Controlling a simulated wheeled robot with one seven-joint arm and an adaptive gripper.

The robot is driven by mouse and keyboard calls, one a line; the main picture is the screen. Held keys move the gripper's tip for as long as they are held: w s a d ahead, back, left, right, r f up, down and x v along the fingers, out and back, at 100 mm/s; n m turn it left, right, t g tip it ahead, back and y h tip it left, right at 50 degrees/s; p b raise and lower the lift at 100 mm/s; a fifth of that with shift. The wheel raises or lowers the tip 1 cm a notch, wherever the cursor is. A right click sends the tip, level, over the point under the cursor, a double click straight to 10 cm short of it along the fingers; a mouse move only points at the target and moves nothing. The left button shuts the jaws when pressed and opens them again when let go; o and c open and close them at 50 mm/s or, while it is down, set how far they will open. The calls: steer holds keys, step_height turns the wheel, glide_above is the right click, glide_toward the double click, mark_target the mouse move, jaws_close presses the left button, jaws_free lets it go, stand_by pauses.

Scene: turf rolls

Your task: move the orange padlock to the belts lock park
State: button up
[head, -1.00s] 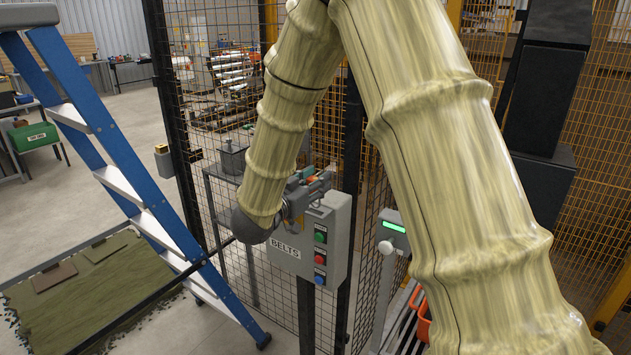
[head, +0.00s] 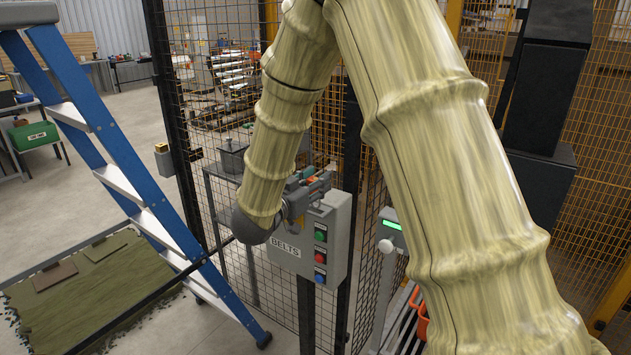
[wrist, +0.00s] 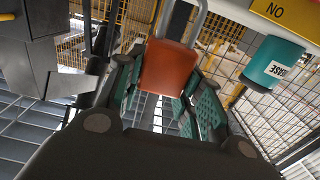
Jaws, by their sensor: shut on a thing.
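The orange padlock (wrist: 168,68) hangs between the green-padded fingers of my gripper (wrist: 165,92) in the wrist view, its metal shackle upward. My gripper is shut on its body. In the head view my gripper (head: 305,188) is at the top of the grey box labelled BELTS (head: 302,263), largely hidden by my own wrist. I cannot make out the padlock there. The box has green, red and blue buttons on its front. I cannot tell which part is the lock park.
A mesh fence (head: 215,110) stands behind the box. A blue stepladder (head: 120,150) stands at left. A post with a green-lit display (head: 391,226) is right of the box. The wrist view shows a teal labelled cylinder (wrist: 270,63) and a yellow sign (wrist: 277,14) close on the right.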

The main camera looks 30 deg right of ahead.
steer(key=shift+f+b, duration=1.3)
steer(key=shift+f, duration=1)
steer(key=o, duration=1.1)
steer(key=shift+o, duration=0.2)
steer(key=v, duration=1.2)
